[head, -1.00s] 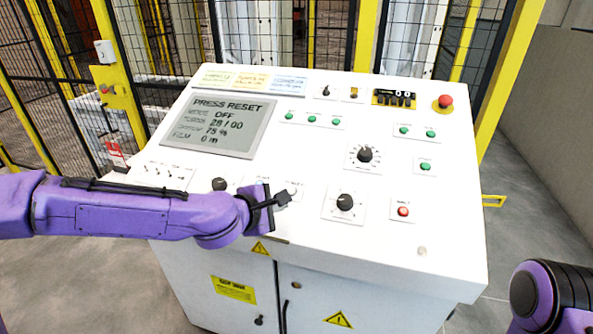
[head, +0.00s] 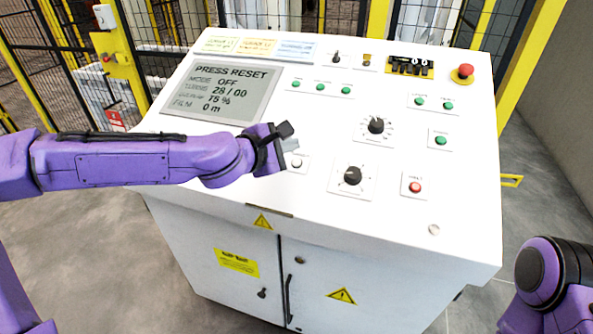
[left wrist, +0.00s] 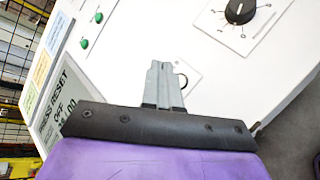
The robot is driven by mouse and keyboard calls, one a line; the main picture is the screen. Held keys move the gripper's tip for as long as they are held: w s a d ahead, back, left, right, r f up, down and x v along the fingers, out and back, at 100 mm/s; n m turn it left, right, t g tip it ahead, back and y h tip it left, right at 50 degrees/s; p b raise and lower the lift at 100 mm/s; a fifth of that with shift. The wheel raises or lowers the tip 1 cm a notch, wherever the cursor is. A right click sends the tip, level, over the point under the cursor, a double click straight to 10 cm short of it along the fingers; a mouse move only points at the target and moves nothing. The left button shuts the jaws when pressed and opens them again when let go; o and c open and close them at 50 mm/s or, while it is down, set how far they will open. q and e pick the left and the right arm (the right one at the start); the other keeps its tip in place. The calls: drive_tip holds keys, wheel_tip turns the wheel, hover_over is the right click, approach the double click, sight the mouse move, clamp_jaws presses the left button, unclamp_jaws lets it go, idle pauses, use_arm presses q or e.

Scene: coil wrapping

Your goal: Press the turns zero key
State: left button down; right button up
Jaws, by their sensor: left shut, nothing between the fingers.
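A pale round button (head: 297,163) sits on a small white plate on the sloping top of the control desk (head: 300,225). Its label is too small to read, so I cannot tell whether it is the turns zero key. My left gripper (head: 291,147) is shut and empty just above and left of this button. In the left wrist view the shut fingers (left wrist: 160,75) partly cover a small plate with a dark-rimmed round button (left wrist: 183,81). Whether they touch the panel is unclear. The display (head: 222,90) reads PRESS RESET, OFF and turns 28 / 00. My right gripper is out of view.
Black knobs (head: 353,176) and a red button (head: 415,187) lie right of the left gripper. Green buttons (head: 320,87) and a red emergency stop (head: 463,73) are farther back. My left forearm hides the panel's left front part.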

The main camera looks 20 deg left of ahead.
sight(297, 162)
use_arm(q)
drive_tip(key=shift+w+f+b, duration=0.35)
drive_tip(key=shift+f+b, duration=0.1)
drive_tip(key=shift+f, duration=0.25)
drive_tip(key=shift+w+f+b, duration=0.3)
drive_tip(key=shift+f+b, duration=0.2)
drive_tip(key=shift+f, duration=0.2)
drive_tip(key=shift+w+f+b, duration=0.35)
drive_tip(key=shift+f+b, duration=0.1)
drive_tip(key=shift+f, duration=0.25)
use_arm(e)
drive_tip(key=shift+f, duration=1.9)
use_arm(q)
drive_tip(key=shift+w+f, duration=0.15)
drive_tip(key=shift+f, duration=0.25)
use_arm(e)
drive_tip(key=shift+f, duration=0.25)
